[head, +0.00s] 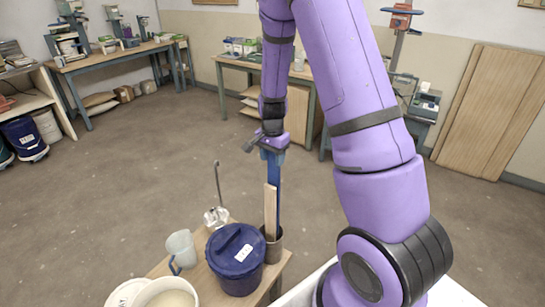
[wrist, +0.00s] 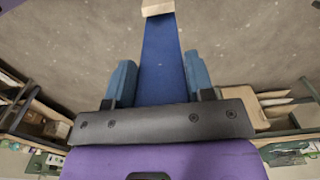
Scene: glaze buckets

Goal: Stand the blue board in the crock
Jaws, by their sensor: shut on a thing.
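The blue board (head: 277,185) is long and narrow and hangs upright below my gripper (head: 271,152), which is shut on its upper end. In the wrist view the blue board (wrist: 162,55) runs out between the two blue-grey fingers of my gripper (wrist: 160,80). The crock (head: 274,250) is a dark, narrow vessel near the table's right edge. A pale wooden board (head: 270,210) stands upright in it. The blue board's lower part is beside and partly behind the pale board, over the crock. I cannot tell whether its end is inside the rim.
A blue lidded bucket (head: 235,258) stands just left of the crock on the small wooden table (head: 203,272). A translucent jug (head: 181,250), a white bucket (head: 165,297) and a wire tool (head: 217,195) stand further left. Open floor lies beyond.

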